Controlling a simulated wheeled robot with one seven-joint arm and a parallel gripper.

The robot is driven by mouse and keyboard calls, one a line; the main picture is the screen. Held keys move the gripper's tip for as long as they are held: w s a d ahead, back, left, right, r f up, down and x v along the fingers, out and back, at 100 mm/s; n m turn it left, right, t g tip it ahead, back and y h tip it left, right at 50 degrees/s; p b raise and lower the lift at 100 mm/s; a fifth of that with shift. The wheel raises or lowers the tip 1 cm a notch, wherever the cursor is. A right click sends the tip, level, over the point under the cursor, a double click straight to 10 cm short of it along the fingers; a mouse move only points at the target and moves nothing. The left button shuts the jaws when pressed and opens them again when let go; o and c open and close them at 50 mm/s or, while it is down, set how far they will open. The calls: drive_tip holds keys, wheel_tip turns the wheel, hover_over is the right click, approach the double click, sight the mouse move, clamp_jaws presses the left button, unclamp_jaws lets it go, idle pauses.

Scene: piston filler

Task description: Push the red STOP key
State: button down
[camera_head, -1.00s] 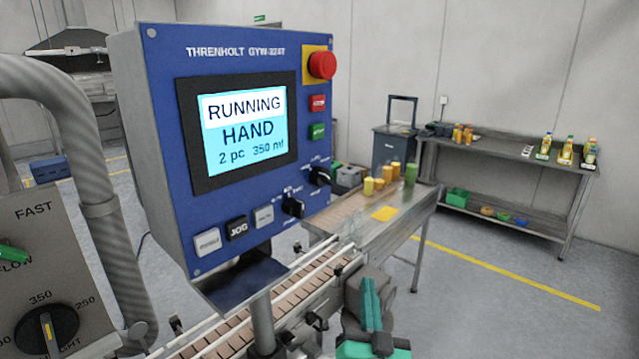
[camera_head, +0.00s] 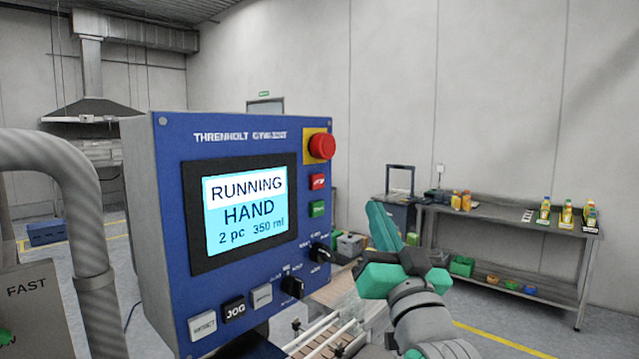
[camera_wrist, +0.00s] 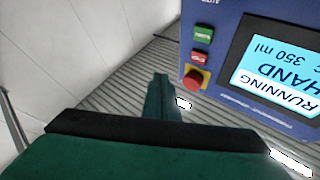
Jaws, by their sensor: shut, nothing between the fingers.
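The red STOP key (camera_head: 318,181) is a small rectangular key on the right side of the blue control panel (camera_head: 170,200). It sits below the round red emergency button (camera_head: 321,146) on its yellow plate and above a green key (camera_head: 317,208). My gripper (camera_head: 377,213) is shut and empty, to the right of the panel and a little lower than the red key, with clear space between them. In the wrist view the panel appears upside down, with the red key (camera_wrist: 198,57) to the upper right of my fingertips (camera_wrist: 160,80).
The panel screen (camera_head: 245,210) reads RUNNING, HAND, 2 pc, 350 ml. Black knobs (camera_head: 292,286) and a JOG key (camera_head: 234,308) sit low on the panel. A conveyor (camera_head: 325,340) runs below. A bench with bottles (camera_head: 500,222) stands at the back right.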

drive_tip(key=shift+s+a+r+n+y, duration=0.1)
drive_tip(key=shift+s+r, duration=0.1)
drive_tip(key=shift+r, duration=0.4)
drive_tip(key=shift+s+a+r+n+y, duration=0.1)
drive_tip(key=shift+s+r, duration=0.05)
drive_tip(key=shift+r, duration=0.5)
drive_tip(key=shift+s+r+n+y, duration=0.1)
drive_tip(key=shift+s+r, duration=0.1)
drive_tip(key=shift+r, duration=0.4)
approach(324, 174)
drive_tip(key=shift+w+r, duration=0.6)
drive_tip(key=shift+w, duration=0.3)
drive_tip(key=shift+w+r, duration=0.6)
drive_tip(key=shift+w, duration=0.35)
drive_tip(key=shift+w+a, duration=0.1)
drive_tip(key=shift+a, duration=0.05)
drive_tip(key=shift+w+a, duration=0.2)
drive_tip(key=shift+a, duration=0.05)
drive_tip(key=shift+w+a, duration=0.2)
drive_tip(key=shift+a, duration=0.15)
idle(0.6)
drive_tip(key=shift+d, duration=0.1)
drive_tip(key=shift+s+d, duration=0.5)
drive_tip(key=shift+d, duration=0.1)
drive_tip(key=shift+d, duration=0.1)
